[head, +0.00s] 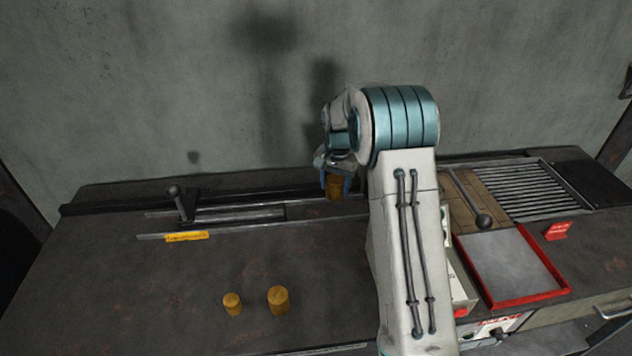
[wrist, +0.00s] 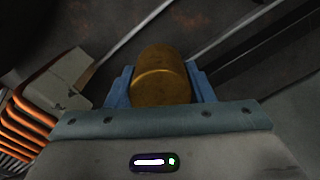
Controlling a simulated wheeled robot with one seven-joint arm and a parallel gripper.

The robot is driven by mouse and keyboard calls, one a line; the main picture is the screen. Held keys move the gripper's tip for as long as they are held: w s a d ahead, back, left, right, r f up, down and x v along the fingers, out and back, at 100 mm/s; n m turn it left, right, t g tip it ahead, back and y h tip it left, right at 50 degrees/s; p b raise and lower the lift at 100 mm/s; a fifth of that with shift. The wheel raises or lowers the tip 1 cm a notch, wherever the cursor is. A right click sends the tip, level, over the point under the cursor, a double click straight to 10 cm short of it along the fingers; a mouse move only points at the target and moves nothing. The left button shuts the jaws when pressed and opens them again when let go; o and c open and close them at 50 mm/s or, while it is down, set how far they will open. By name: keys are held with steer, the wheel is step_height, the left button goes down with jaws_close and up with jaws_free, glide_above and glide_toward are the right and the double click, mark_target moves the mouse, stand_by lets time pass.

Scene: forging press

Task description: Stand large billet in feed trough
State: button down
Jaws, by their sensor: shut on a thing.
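My gripper (head: 337,172) is shut on a brass-coloured cylinder, the large billet (head: 335,188), and holds it at the back of the bench. In the wrist view the billet (wrist: 163,75) sits between the two blue fingers (wrist: 160,88), its rounded side and one end face showing. The feed trough (head: 240,214), a dark channel between metal rails, lies left of my gripper. My arm hides the area right of the gripper in the head view. Whether the billet touches anything below cannot be told.
Two other billets, a smaller one (head: 232,304) and a wider one (head: 278,300), stand on the front of the bench. A ball-topped lever (head: 176,192) rises at the trough's left end. Orange coils (wrist: 35,110) and a grey block (wrist: 58,80) are close left in the wrist view. A red-rimmed tray (head: 490,300) is right.

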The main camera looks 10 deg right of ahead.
steer(key=shift+f+p, duration=0.6)
steer(key=shift+f, duration=2.4)
steer(key=shift+f, duration=0.2)
steer(key=c, duration=0.7)
jaws_free()
steer(key=shift+o, duration=0.2)
steer(key=shift+r, duration=0.1)
